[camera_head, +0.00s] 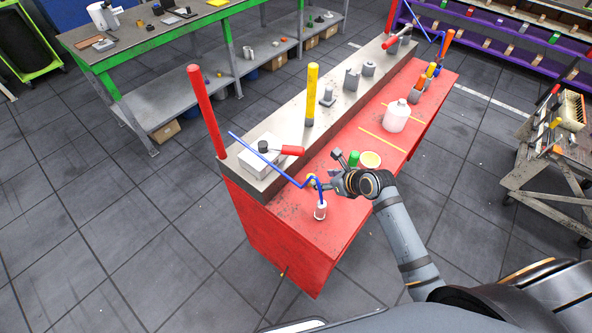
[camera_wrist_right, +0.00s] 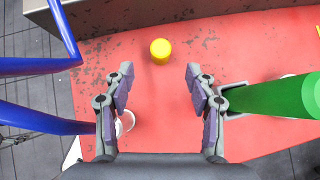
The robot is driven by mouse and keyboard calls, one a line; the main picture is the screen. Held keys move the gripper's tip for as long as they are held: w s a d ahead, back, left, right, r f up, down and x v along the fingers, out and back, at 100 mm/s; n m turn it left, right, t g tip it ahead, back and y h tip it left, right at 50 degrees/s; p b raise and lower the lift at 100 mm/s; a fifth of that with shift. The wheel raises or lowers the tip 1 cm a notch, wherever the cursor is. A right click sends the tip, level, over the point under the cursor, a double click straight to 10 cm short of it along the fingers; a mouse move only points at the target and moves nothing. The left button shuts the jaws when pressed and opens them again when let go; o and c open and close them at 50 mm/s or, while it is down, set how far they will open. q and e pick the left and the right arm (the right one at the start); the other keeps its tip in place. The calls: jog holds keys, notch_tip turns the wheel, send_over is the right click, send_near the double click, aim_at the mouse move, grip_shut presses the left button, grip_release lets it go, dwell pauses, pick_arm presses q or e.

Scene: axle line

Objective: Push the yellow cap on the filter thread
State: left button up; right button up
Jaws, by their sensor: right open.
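The yellow cap (camera_wrist_right: 160,51) lies on the red bench top (camera_wrist_right: 225,45) in the right wrist view, ahead of my right gripper (camera_wrist_right: 160,74) and centred between its fingertips. The fingers are apart with nothing between them. In the head view my right gripper (camera_head: 326,173) is low over the near part of the bench, and the yellow cap (camera_head: 311,181) shows as a small patch at its fingers. A small white canister (camera_head: 320,210) stands near the bench's front end; it may be the filter, but I cannot make out a thread. My left gripper is not in view.
A bent blue rod (camera_head: 283,173) passes close to the gripper's left. A green cylinder (camera_head: 354,158) and a yellow-rimmed disc (camera_head: 370,159) are close by the gripper. A white jug (camera_head: 396,117) stands farther back. A grey raised ledge (camera_head: 335,108) runs along the bench.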

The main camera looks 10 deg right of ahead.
aim_at(312, 177)
jog(key=shift+w+f, duration=0.25)
jog(key=shift+f, duration=0.4)
jog(key=x, duration=0.2)
jog(key=shift+w+a+f, duration=0.15)
jog(key=shift+w+f, duration=0.1)
jog(key=shift+w, duration=0.05)
jog(key=shift+w+a+f+p, duration=0.3)
jog(key=shift+w+p, duration=0.15)
jog(key=shift+p, duration=0.1)
jog(key=x, duration=0.4)
jog(key=shift+w+a, duration=0.1)
jog(key=shift+w, duration=0.1)
jog(key=shift+s, duration=0.15)
jog(key=c, duration=1.1)
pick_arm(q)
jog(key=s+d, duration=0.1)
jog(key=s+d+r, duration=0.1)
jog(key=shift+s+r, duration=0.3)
pick_arm(e)
jog(key=shift+r, duration=0.1)
